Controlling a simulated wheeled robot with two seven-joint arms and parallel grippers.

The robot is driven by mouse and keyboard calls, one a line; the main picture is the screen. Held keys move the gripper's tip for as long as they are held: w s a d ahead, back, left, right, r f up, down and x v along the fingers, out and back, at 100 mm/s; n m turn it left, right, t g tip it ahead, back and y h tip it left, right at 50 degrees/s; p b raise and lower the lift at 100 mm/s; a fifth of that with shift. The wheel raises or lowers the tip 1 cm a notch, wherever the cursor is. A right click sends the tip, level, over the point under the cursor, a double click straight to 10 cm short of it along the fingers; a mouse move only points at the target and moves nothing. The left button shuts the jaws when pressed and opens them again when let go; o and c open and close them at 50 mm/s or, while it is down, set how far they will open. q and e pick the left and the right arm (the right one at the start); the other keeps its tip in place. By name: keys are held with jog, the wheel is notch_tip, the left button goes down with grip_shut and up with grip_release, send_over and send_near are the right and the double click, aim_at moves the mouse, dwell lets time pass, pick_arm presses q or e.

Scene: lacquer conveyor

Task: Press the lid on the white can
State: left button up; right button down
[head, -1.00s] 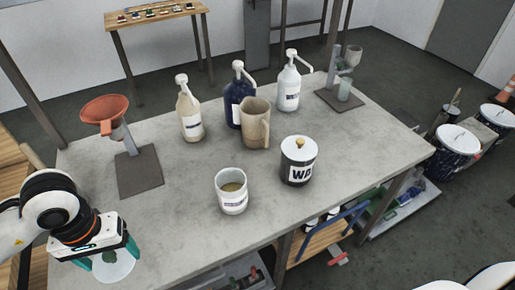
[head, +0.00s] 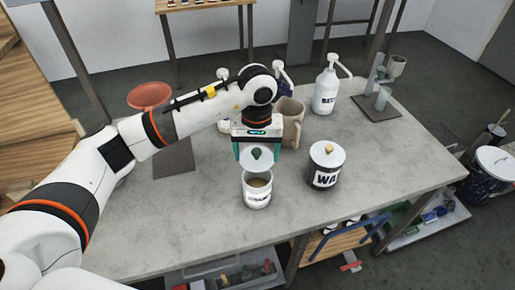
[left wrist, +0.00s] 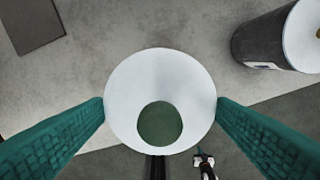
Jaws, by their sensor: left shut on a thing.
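My left gripper (head: 257,149) points down and is shut on the lid. In the left wrist view the lid (left wrist: 160,75) sits between the two green fingers and hides the can below. My right gripper is out of view.
A lidded "WA" can (head: 325,168) stands to the right of the white can. A beige jug (head: 291,120) is behind, close to my gripper. The table front is clear.

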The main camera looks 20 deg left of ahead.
aim_at(257, 158)
pick_arm(q)
notch_tip(257, 158, down, 3)
jog(key=shift+d+f+b, duration=0.1)
jog(key=shift+b, duration=0.3)
notch_tip(257, 158, down, 3)
jog(key=b, duration=0.2)
jog(key=shift+b, duration=0.3)
jog(key=shift+r, duration=0.2)
jog(key=shift+b, duration=0.35)
dwell(0.5)
jog(key=shift+f+b, duration=0.2)
jog(key=shift+b, duration=1.2)
dwell(1.2)
dwell(0.4)
jog(key=o, duration=0.9)
jog(key=shift+o, duration=0.2)
